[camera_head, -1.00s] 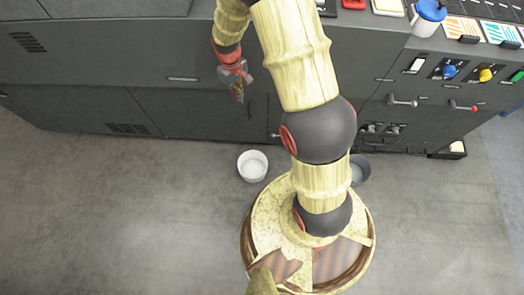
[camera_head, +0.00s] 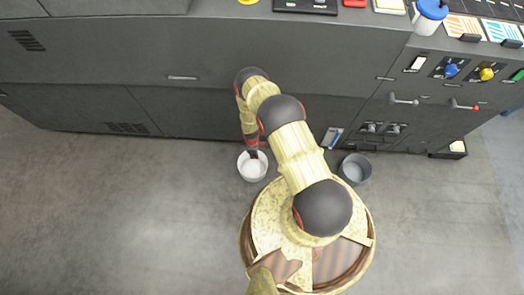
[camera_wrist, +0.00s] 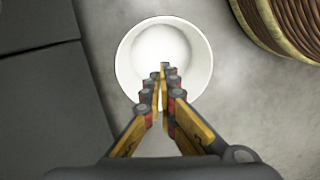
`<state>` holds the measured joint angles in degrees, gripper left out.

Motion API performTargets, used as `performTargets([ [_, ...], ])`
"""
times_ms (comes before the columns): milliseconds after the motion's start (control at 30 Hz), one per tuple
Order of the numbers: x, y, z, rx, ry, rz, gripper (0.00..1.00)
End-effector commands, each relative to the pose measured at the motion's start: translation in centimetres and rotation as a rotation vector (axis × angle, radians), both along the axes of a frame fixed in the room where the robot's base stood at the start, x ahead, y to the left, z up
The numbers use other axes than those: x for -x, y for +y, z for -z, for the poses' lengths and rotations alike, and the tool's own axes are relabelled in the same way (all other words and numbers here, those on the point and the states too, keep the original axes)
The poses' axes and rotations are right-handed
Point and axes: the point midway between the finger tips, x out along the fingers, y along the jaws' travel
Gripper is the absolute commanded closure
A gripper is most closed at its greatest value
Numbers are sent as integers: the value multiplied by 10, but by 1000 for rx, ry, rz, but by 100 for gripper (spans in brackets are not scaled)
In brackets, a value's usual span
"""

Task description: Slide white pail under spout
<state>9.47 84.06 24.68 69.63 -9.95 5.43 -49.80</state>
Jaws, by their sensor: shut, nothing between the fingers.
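The white pail (camera_head: 252,174) stands upright on the floor in front of the dark cabinets. My gripper (camera_head: 254,154) is at the pail's far rim in the head view, pointing down. In the wrist view the shut, empty fingers (camera_wrist: 163,72) overlap the near rim and the inside of the pail (camera_wrist: 195,45). I cannot tell whether they touch it. Two small metal fittings, maybe spouts (camera_head: 372,127), show low on the cabinet front to the right.
A dark grey pail (camera_head: 355,169) stands on the floor right of the white one, just in front of those fittings. Lever handles (camera_head: 403,101) stick out above. The floor on the left is clear.

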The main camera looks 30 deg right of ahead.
Motion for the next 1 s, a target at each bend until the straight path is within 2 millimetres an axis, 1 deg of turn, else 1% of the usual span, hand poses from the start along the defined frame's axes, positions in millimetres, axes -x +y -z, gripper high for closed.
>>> performTargets([
  [33, 4, 1, 18, -4, -17, -36, 100],
  [133, 7, 2, 38, -8, -46, -94, 100],
  [367, 8, 3, 61, -10, -69, -134, 100],
  [467, 9, 4, 76, -10, -67, -132, 100],
  [600, 10, 4, 103, -10, -65, -132, 100],
  [700, 10, 4, 118, -10, -67, -131, 100],
  [1000, 9, 4, 155, -9, -66, -131, 100],
])
